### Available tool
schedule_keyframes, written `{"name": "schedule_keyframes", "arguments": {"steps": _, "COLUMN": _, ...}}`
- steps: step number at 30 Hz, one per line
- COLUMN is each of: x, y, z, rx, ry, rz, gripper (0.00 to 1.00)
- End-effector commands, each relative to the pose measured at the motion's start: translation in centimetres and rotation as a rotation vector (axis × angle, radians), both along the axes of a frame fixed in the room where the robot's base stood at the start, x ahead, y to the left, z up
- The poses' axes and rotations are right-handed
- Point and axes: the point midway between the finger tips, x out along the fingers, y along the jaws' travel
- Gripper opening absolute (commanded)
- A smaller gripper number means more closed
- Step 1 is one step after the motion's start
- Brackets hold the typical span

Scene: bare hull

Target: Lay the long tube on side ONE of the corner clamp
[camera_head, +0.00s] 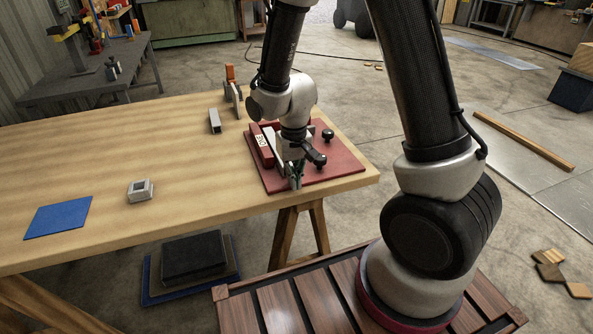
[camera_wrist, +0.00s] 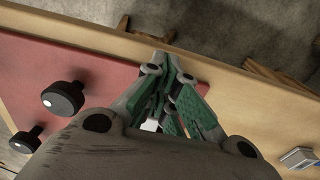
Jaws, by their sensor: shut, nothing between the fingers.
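The corner clamp is a red board (camera_head: 333,171) at the table's right end, with raised red sides and black knobs (camera_head: 328,135). A lettered label, too small to read surely, is on its left side (camera_head: 261,146). A pale bar (camera_head: 269,138) lies along that side; it may be the long tube, partly hidden by my arm. A grey square tube (camera_head: 215,127) lies on the table left of the clamp. My gripper (camera_head: 296,186) is shut and empty, pointing down over the board's front part. In the wrist view its fingertips (camera_wrist: 166,65) are together near the board's edge.
An orange-handled tool (camera_head: 231,83) stands at the back edge. The middle of the wooden table (camera_head: 110,140) is clear.

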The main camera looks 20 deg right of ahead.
Motion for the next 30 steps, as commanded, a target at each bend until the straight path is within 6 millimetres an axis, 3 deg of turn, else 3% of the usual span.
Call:
{"name": "schedule_keyframes", "arguments": {"steps": 6, "x": 2.0, "y": 0.0, "z": 0.0, "rx": -0.001, "ry": 0.003, "rz": -0.001, "gripper": 0.0}}
{"name": "schedule_keyframes", "arguments": {"steps": 18, "x": 2.3, "y": 0.0, "z": 0.0, "rx": -0.001, "ry": 0.003, "rz": 0.0, "gripper": 0.0}}
{"name": "schedule_keyframes", "arguments": {"steps": 25, "x": 4.6, "y": 0.0, "z": 0.0, "rx": -0.001, "ry": 0.002, "rz": -0.001, "gripper": 0.0}}
{"name": "schedule_keyframes", "arguments": {"steps": 30, "x": 4.8, "y": 0.0, "z": 0.1, "rx": 0.0, "ry": -0.002, "rz": 0.0, "gripper": 0.0}}
